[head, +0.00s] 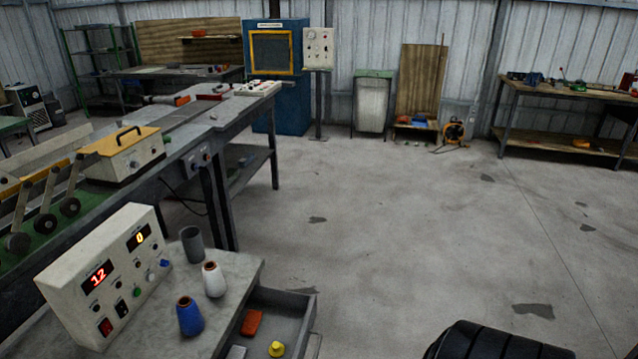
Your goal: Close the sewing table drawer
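The sewing table (235,278) is at the lower left, with a grey top. Its drawer (284,314) stands open, pulled out toward the right side of the table. Inside the drawer lie an orange-red block (252,322), a yellow knob-like piece (276,349) and a light grey piece (236,352). The drawer's near end is cut off by the bottom edge of the picture. Neither of my grippers is in view.
A long machine bench (190,140) runs behind. The concrete floor (420,230) to the right is open.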

